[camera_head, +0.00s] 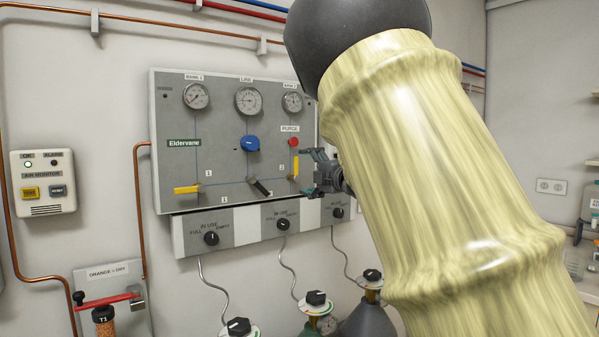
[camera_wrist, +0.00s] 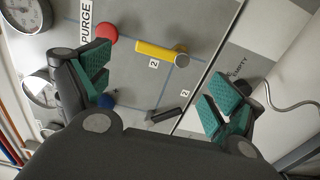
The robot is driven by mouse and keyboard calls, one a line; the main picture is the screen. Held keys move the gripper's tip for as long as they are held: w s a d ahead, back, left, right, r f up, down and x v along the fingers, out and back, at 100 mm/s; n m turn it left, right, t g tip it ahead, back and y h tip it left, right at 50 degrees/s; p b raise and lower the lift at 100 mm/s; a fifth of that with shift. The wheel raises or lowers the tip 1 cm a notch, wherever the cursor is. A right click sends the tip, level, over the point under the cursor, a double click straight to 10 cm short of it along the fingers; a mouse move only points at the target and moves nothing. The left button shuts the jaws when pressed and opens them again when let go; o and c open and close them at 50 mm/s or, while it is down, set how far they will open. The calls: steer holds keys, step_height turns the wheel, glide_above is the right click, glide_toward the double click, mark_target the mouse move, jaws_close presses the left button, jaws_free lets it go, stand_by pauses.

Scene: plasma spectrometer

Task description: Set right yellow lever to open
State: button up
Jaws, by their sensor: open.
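The right yellow lever (camera_head: 295,163) stands upright on the grey gas panel (camera_head: 225,165), below the red purge button (camera_head: 293,142). In the wrist view, which is turned sideways, the yellow lever (camera_wrist: 157,50) lies across the picture with its grey pivot at its right end. My gripper (camera_head: 310,172) is at the panel's right side, just right of the lever. In the wrist view my gripper (camera_wrist: 160,90) is open and empty, with green pads well apart. The lever shows above the gap between the fingers; no contact is visible.
A black lever (camera_head: 259,187) and a blue knob (camera_head: 250,143) sit left of the lever. The left yellow lever (camera_head: 187,189) lies horizontal. Gauges (camera_head: 248,101) line the panel's top. A strip with black knobs (camera_head: 282,224) is below. My arm covers the right side.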

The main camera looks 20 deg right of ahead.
steer(key=v, duration=0.4)
steer(key=shift+s, duration=0.15)
steer(key=shift+d, duration=0.1)
